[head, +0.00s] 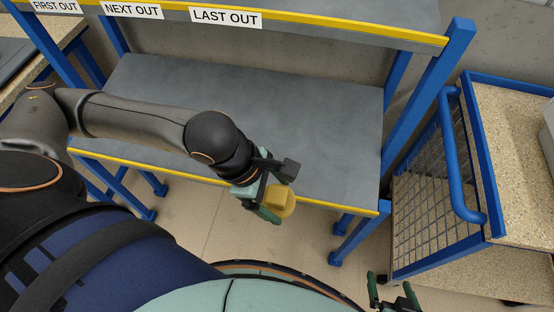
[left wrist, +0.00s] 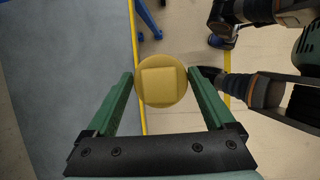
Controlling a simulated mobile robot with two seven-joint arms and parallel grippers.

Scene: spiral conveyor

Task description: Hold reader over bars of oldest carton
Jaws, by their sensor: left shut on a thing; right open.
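My left gripper (head: 274,193) is shut on a yellow piece (head: 281,203), which looks like the reader, over the front edge of the lower shelf. In the left wrist view the yellow piece (left wrist: 162,80) shows a round disc with a raised square, between the green fingers. My right gripper (head: 393,293) is open and empty at the bottom right of the head view, partly cut off by the frame. No carton and no bars show in either view.
The grey lower shelf (head: 170,88) is bare. Above it, the upper shelf's yellow edge carries the labels FIRST OUT (head: 55,6), NEXT OUT (head: 132,11) and LAST OUT (head: 226,18). A blue-framed mesh cage (head: 420,190) stands at the right beside a blue post (head: 430,95).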

